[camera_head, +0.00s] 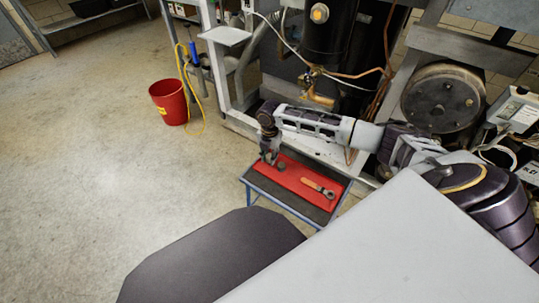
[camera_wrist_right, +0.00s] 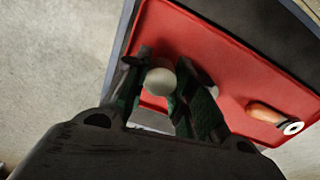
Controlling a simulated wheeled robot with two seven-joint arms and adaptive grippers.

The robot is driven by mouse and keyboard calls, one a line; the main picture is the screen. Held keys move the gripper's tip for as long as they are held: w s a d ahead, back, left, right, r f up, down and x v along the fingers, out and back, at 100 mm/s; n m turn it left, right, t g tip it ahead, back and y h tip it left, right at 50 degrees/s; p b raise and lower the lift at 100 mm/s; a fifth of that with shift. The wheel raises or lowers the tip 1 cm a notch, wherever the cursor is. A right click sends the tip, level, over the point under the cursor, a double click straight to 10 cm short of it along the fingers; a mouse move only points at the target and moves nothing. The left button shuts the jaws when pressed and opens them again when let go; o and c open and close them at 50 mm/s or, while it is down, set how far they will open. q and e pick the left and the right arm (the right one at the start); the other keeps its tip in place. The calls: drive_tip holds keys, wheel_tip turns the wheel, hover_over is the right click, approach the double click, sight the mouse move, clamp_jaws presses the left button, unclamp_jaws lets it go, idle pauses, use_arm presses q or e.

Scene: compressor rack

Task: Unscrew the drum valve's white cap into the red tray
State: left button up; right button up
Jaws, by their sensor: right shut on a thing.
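My right gripper (camera_head: 270,158) hangs over the left part of the red tray (camera_head: 290,176). In the right wrist view, its fingers (camera_wrist_right: 163,98) are shut on the round white cap (camera_wrist_right: 160,82), which lies between the fingertips above the red tray floor (camera_wrist_right: 235,65). In the head view I cannot make out the cap at the gripper. A brass valve (camera_head: 318,92) sits below a black cylinder, away from the gripper; I cannot tell if it is the drum valve. My left gripper is not in view.
A tool with an orange handle (camera_head: 312,185) lies in the tray, also in the right wrist view (camera_wrist_right: 264,113). The tray stands on a small blue-framed table (camera_head: 263,191) beside the rack. A red bucket (camera_head: 169,101) stands on the open floor at left.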

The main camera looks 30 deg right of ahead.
drive_tip(key=shift+f, duration=0.7)
drive_tip(key=o, duration=1.1)
drive_tip(key=shift+r, duration=0.1)
drive_tip(key=shift+c, duration=0.3)
